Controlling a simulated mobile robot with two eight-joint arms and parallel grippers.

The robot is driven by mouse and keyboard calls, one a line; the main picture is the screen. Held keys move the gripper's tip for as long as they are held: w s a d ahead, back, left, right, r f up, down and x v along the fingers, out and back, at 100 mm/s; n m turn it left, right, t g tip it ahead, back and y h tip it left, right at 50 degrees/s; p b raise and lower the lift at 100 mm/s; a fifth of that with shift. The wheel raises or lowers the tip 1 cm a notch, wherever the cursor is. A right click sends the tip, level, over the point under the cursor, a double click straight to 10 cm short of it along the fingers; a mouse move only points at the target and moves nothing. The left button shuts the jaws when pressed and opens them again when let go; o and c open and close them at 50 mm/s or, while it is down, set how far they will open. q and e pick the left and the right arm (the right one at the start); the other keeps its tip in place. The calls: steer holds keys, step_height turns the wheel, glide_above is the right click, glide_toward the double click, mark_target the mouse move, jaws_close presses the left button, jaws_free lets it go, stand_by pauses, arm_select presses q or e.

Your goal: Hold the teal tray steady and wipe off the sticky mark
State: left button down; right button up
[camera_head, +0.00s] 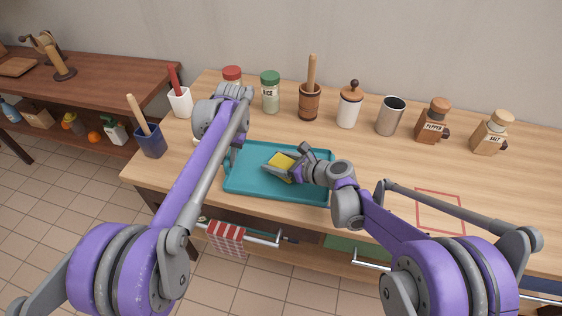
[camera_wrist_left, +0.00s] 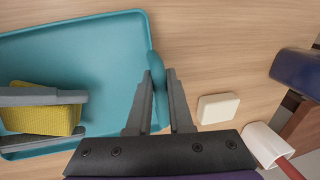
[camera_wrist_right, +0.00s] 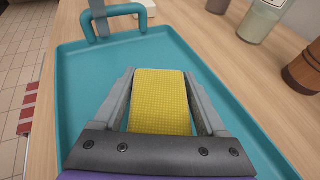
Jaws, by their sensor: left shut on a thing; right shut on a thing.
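The teal tray (camera_head: 245,183) lies on the wooden counter; it also shows in the left wrist view (camera_wrist_left: 110,45) and right wrist view (camera_wrist_right: 85,85). My left gripper (camera_wrist_left: 160,78) is shut on the tray's handle (camera_wrist_left: 157,65) at its left end. In the head view my left arm hides most of that grip. My right gripper (camera_wrist_right: 160,78) is shut on a yellow sponge (camera_wrist_right: 161,105), low over the middle of the tray. The sponge also shows in the head view (camera_head: 280,167). I see no sticky mark; the sponge and gripper cover part of the tray floor.
A white block (camera_wrist_left: 218,107) lies beside the tray's handle end. A blue holder (camera_head: 152,142) and white holder (camera_head: 180,102) stand to the left. Jars, a wooden mortar (camera_head: 309,101), a metal cup (camera_head: 390,116) and mills line the back. A red outlined square (camera_head: 440,211) marks clear counter at right.

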steer(key=shift+r, duration=0.1)
steer(key=shift+r, duration=2.95)
steer(key=shift+r, duration=1.55)
steer(key=shift+f, duration=0.1)
steer(key=shift+f, duration=3.7)
steer(key=shift+f, duration=1)
steer(key=shift+d, duration=0.1)
